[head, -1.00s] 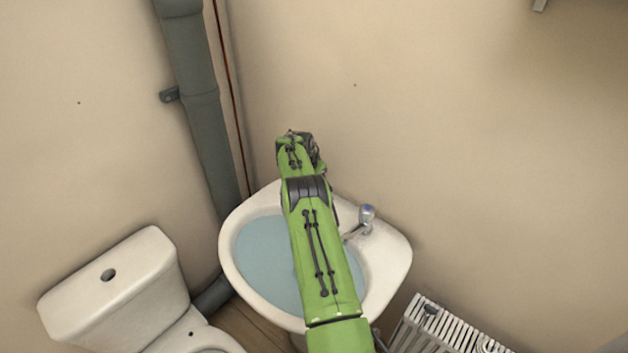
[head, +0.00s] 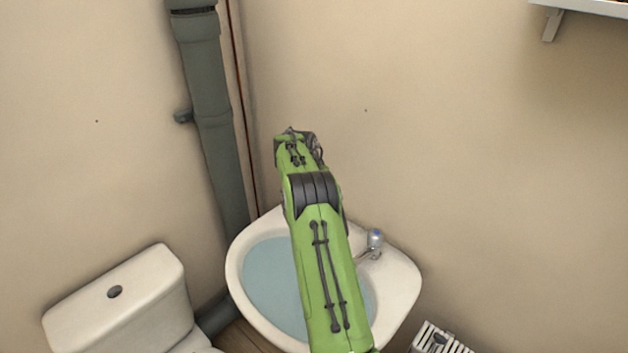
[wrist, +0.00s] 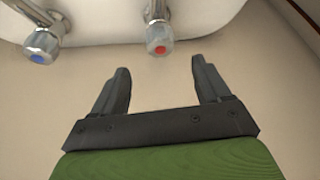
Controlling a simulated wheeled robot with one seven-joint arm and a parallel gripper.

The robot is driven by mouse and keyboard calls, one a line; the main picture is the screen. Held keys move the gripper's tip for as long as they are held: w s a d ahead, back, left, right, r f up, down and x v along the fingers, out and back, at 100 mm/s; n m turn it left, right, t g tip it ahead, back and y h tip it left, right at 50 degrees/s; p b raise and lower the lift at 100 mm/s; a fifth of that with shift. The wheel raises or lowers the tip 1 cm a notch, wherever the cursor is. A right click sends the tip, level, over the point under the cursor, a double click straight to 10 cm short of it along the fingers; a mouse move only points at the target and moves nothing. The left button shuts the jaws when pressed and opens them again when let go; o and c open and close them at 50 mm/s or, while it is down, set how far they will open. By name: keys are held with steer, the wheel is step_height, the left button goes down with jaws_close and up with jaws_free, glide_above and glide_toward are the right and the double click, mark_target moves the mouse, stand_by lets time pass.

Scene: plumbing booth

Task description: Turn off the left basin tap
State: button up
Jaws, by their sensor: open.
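The white basin (head: 400,285) stands in the corner and holds bluish water. A chrome tap with a blue-marked knob (head: 375,238) is on its right side in the head view. The left tap is hidden behind my arm there. In the wrist view, the red-marked tap (wrist: 159,38) is just beyond the gap between my fingertips, and the blue-marked tap (wrist: 42,42) is off to the left. My gripper (wrist: 160,64) is open and empty, with no visible contact with the red-marked tap. The head view does not show its fingers clearly.
A toilet cistern (head: 115,300) is left of the basin. A grey pipe (head: 212,120) runs down the corner behind it. A white radiator (head: 440,340) is at the lower right and a shelf (head: 590,8) at the upper right. The wall above the basin is bare.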

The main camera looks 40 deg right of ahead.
steer(key=v, duration=0.6)
steer(key=shift+f, duration=0.1)
